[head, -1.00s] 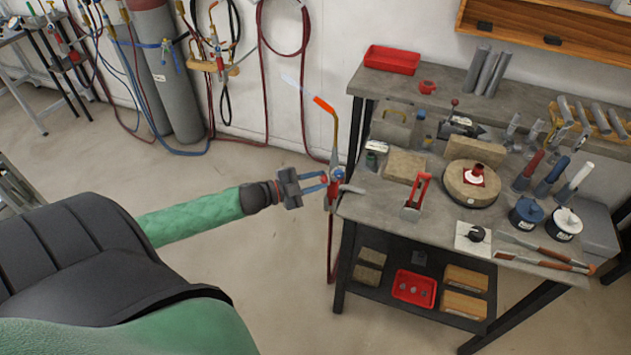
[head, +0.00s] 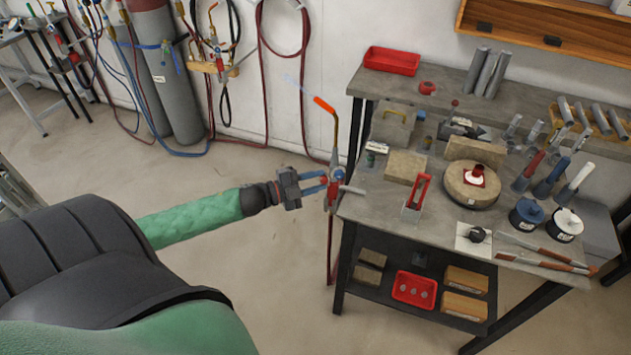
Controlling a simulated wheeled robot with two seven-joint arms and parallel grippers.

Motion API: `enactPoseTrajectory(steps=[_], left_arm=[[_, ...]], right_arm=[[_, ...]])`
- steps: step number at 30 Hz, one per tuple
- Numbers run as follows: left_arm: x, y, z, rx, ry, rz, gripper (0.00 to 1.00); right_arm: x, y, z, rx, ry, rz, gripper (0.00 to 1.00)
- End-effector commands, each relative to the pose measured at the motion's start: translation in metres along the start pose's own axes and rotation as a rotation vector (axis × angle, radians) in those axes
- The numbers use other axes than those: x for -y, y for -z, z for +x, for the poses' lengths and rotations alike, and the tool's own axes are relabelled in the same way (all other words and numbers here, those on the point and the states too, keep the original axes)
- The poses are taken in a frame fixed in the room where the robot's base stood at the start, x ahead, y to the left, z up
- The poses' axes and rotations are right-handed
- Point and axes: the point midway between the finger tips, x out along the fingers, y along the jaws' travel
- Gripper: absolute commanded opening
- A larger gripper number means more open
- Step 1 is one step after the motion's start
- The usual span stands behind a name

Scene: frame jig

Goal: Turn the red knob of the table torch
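The table torch (head: 335,150) stands upright at the left edge of the workbench, its bent neck ending in an orange-red tip (head: 324,104). A faint, thin bluish flame (head: 293,81) points up and left from the tip. The red knob (head: 324,180) is on the left side of the torch body, partly hidden by the fingers. My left gripper (head: 321,182), with blue fingers, reaches in from the left and has one finger on each side of the red knob, shut on it. My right gripper is not in view.
The grey workbench (head: 375,205) holds a red-handled tool (head: 416,192), a round brick turntable (head: 471,186), tongs and several small tools. A red tray (head: 391,60) stands at the back. Gas cylinders and hoses line the wall. The floor left of the bench is clear.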

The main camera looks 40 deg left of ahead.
Motion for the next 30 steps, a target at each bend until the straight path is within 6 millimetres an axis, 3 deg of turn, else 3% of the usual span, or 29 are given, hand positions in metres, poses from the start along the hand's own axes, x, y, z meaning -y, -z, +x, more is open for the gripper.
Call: enactPoseTrajectory(steps=[2,17,30], left_arm=[[0.000,0.000,0.000,0.000,0.000,0.000,0.45],[-0.003,-0.001,-0.009,0.001,-0.001,-0.002,0.46],[-0.003,-0.001,-0.050,0.000,-0.002,-0.001,0.46]], right_arm=[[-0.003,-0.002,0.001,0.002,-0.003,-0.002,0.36],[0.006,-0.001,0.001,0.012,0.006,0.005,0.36],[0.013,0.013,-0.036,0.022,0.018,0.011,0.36]])
